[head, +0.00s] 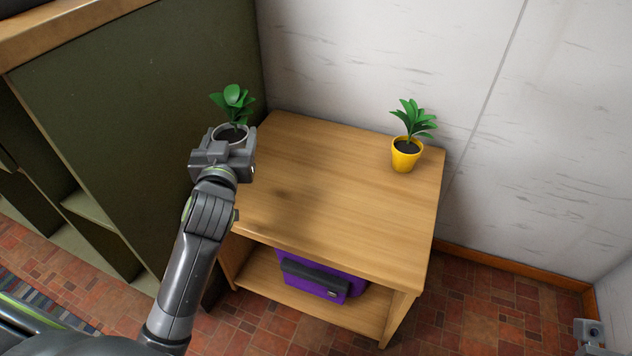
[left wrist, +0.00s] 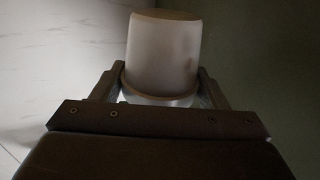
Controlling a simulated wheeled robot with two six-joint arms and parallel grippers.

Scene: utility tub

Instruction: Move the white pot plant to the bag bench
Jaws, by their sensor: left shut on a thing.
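The white pot plant (head: 232,133), a pale pot with dark soil and green leaves, is upright in my left gripper (head: 222,156). In the left wrist view the pale pot (left wrist: 163,50) sits between the two fingers, which are shut on it. The gripper hides the pot's lower part in the head view. The bag bench (head: 335,205) is a wooden bench with a purple bag (head: 320,278) on its lower shelf. The pot appears above the bench's back left edge, with a dark shadow on the top. My right gripper (head: 590,336) shows only partly at the lower right edge.
A yellow pot plant (head: 405,157) stands on the bench's back right part. The middle and front of the top are clear. A dark green cabinet side (head: 140,130) rises at the left, and a white wall (head: 350,65) stands behind.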

